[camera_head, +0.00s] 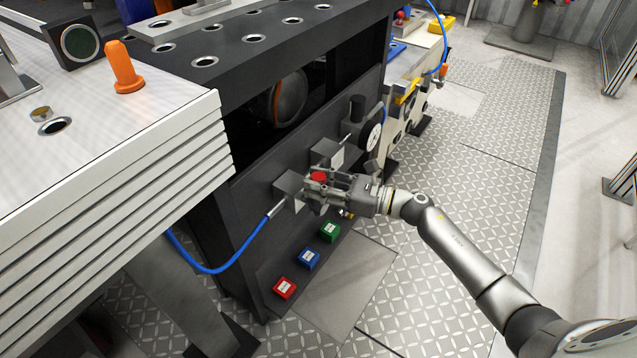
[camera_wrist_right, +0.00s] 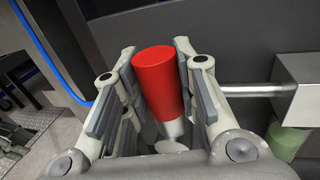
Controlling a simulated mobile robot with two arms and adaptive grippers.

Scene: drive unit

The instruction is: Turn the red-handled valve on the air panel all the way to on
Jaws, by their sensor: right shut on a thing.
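The air panel (camera_head: 262,192) is the dark front face of the drive unit, with grey blocks and a pipe on it. The red valve handle (camera_head: 318,176) shows at the panel between the fingers of my right gripper (camera_head: 312,187). In the right wrist view the red handle (camera_wrist_right: 160,82) is a red cylinder on a pale metal stem, standing between the two finger pads of my right gripper (camera_wrist_right: 158,85). The fingers are shut on it. The valve body behind is mostly hidden by the gripper. My left gripper is not in view.
A blue hose (camera_head: 215,270) runs to the panel's left fitting. A round gauge (camera_head: 371,136) sits to the right. Red (camera_head: 285,288), blue (camera_head: 309,258) and green (camera_head: 330,231) boxes stand on a ledge below. A white table (camera_head: 110,140) is at left. The patterned floor at right is clear.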

